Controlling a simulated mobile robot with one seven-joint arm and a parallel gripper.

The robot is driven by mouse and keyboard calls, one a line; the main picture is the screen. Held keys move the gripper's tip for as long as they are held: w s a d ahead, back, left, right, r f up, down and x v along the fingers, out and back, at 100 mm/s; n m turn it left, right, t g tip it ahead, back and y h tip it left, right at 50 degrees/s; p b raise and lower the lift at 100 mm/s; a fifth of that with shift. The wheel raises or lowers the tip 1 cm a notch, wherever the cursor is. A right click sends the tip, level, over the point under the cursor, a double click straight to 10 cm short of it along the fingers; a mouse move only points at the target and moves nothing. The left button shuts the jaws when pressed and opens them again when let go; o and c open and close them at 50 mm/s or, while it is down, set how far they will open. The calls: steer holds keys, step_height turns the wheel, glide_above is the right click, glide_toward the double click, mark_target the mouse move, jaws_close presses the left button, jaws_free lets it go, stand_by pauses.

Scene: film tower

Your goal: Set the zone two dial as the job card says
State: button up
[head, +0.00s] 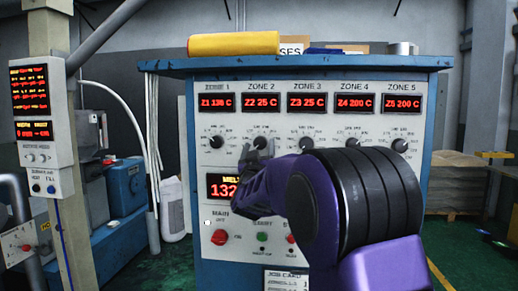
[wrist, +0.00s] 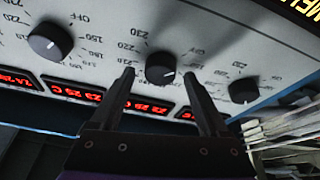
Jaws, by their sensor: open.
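The zone two dial (wrist: 161,68) is a round black knob with a white pointer mark, seen upside down in the wrist view. My gripper (wrist: 163,82) is open, with one finger on either side of that dial; I cannot tell if either touches it.
Zone one dial (wrist: 243,90) and zone three dial (wrist: 50,40) flank the fingers closely. A melt display (head: 224,188) is partly covered by my arm. A red main knob (head: 219,237) and a green button (head: 262,237) sit below. A yellow roll (head: 233,44) lies on the cabinet top.

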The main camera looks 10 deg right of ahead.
jaws_close()
stand_by(0.4)
steer(key=shift+m, duration=0.4)
